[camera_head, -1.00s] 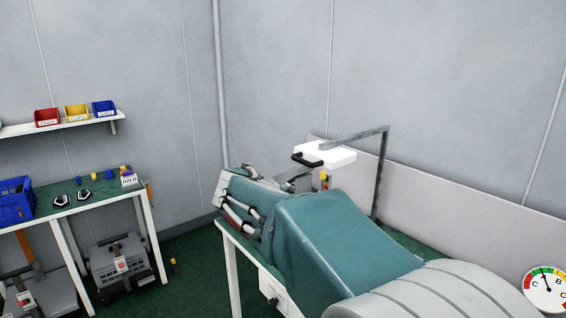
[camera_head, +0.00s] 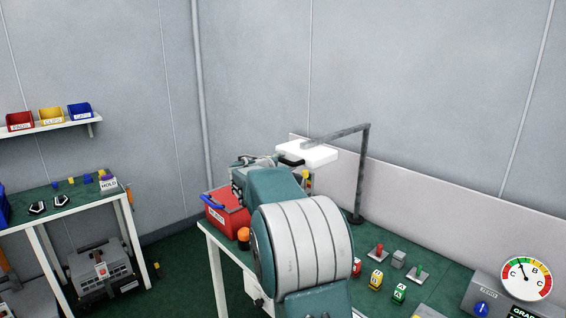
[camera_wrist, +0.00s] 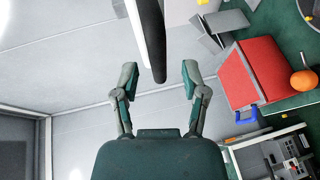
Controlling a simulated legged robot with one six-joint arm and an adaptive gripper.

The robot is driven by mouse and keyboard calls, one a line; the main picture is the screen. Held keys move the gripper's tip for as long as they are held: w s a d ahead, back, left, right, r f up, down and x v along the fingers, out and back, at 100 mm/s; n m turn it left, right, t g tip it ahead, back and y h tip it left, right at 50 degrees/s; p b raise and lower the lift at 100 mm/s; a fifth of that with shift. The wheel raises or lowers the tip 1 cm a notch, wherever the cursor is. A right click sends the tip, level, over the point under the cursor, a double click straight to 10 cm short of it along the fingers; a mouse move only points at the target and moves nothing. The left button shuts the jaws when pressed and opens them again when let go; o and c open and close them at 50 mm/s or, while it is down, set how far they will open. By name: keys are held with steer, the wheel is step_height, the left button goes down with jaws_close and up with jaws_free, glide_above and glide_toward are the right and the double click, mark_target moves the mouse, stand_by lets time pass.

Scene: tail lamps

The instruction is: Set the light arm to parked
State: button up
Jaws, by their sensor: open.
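The light arm (camera_head: 360,180) is a grey post with a horizontal bar, standing on the bench. A white lamp head (camera_head: 320,154) hangs from the bar, with a black handle (camera_head: 290,160) on its left side. In the wrist view the black handle (camera_wrist: 152,45) reaches down from the top, its end between my open fingertips. My gripper (camera_wrist: 158,78) is empty, and I cannot tell whether a finger touches the handle. In the head view my own arm hides most of the gripper. No parked mark is readable.
A red bin (camera_head: 228,215) and an orange ball (camera_head: 243,235) are at the bench's left end. Small blocks, including a yellow one (camera_head: 375,280), and a dial gauge (camera_head: 526,278) are at the right. A side table (camera_head: 75,197) stands left, a shelf (camera_head: 45,130) above it.

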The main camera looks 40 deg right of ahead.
steer(key=shift+x, duration=1.35)
steer(key=shift+a, duration=0.1)
jaws_close()
steer(key=shift+s, duration=0.1)
